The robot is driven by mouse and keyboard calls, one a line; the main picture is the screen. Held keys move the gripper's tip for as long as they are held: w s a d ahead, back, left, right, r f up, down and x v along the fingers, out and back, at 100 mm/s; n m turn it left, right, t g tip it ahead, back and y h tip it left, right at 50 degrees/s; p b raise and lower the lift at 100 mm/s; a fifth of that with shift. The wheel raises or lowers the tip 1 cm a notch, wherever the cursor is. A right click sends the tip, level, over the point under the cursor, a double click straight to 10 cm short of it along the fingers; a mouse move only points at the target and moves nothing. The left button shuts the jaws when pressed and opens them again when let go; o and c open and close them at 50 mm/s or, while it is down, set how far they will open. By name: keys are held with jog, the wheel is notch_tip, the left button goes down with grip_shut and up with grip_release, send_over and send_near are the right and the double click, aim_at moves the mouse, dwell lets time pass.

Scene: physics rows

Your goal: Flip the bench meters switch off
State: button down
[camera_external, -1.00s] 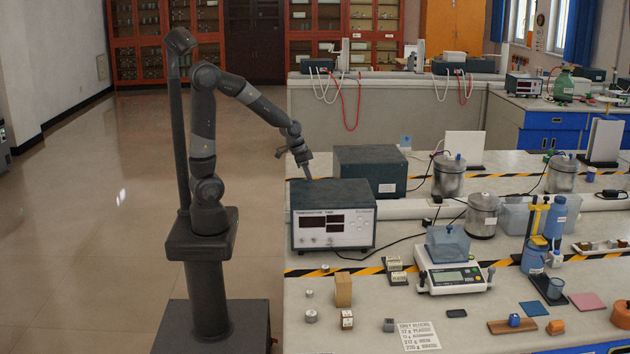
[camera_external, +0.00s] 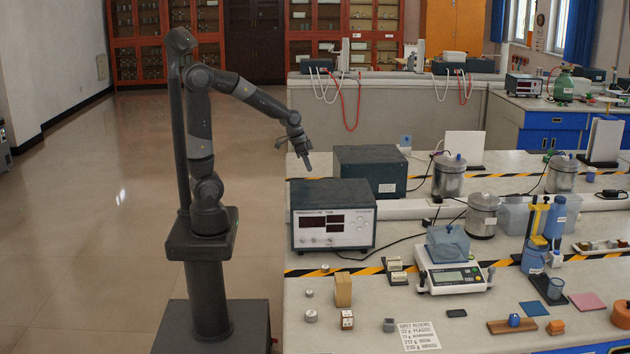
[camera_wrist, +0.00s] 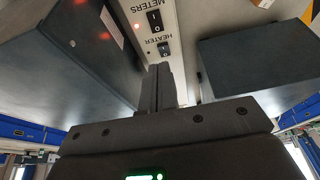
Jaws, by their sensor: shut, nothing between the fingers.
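The meters switch (camera_wrist: 153,20) is a small black rocker on a pale strip in the wrist view, beside the printed word METERS. A red lamp (camera_wrist: 137,26) glows next to it. The heater switch (camera_wrist: 163,49), a similar rocker, sits nearer to my fingers. Which way either rocker is tipped I cannot tell. My gripper (camera_wrist: 160,68) is shut and empty, its fingertips apparently short of the heater switch in the picture. In the external view my gripper (camera_external: 308,167) hangs above the back of the temperature meter (camera_external: 333,215); the switches are hidden there.
A dark box (camera_external: 370,170) stands behind the meter; in the wrist view dark housings flank the strip left (camera_wrist: 70,60) and right (camera_wrist: 260,65). A balance (camera_external: 452,278), metal cans and small blocks occupy the bench to the right and front.

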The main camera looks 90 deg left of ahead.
jog(key=shift+w, duration=0.15)
jog(key=x, duration=1.4)
jog(key=shift+s+f, duration=0.1)
jog(key=shift+s, duration=0.3)
jog(key=shift+w+f, duration=0.1)
jog(key=shift+f, duration=0.1)
jog(key=shift+s, duration=0.9)
